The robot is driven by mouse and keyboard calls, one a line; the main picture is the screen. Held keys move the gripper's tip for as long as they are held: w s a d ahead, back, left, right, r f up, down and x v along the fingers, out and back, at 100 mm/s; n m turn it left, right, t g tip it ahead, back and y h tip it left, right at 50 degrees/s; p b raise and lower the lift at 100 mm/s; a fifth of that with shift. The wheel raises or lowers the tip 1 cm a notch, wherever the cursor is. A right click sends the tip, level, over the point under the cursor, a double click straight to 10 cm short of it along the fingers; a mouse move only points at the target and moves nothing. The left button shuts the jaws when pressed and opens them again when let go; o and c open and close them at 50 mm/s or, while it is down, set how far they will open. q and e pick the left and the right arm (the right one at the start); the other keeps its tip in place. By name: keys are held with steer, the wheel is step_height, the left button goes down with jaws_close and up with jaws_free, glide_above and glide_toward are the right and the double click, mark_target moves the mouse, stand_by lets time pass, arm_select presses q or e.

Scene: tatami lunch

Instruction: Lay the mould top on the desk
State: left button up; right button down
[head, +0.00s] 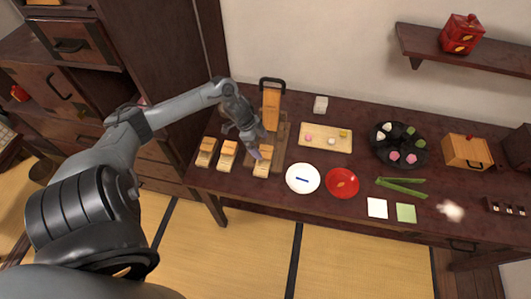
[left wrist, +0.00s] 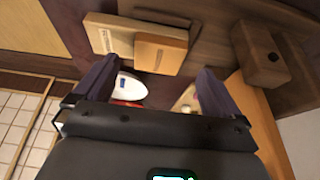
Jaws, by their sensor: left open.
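A small wooden mould (head: 263,162) stands near the front edge of the desk (head: 225,178). In the left wrist view it shows as an orange-brown block (left wrist: 162,53) lying against a paler, longer block (left wrist: 107,37). I cannot tell for sure which piece is the mould top. My left gripper (head: 256,150) is just above and behind this mould. Its two dark fingers are apart and nothing is held; in the left wrist view the orange-brown block lies beyond the gap between them. My right gripper is not in view.
Two similar wooden pieces (head: 206,151) (head: 227,154) stand to the left. A tall wooden press with a dark handle (head: 271,103) stands behind the gripper. A white plate (head: 302,186), a red plate (head: 342,190) and a tray of sweets (head: 319,148) are to the right.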

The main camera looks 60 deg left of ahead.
mark_target(264, 151)
arm_select(q)
steer(key=x, duration=0.3)
steer(key=shift+d+f+b, duration=0.15)
steer(key=shift+b, duration=0.2)
steer(key=c, duration=1.2)
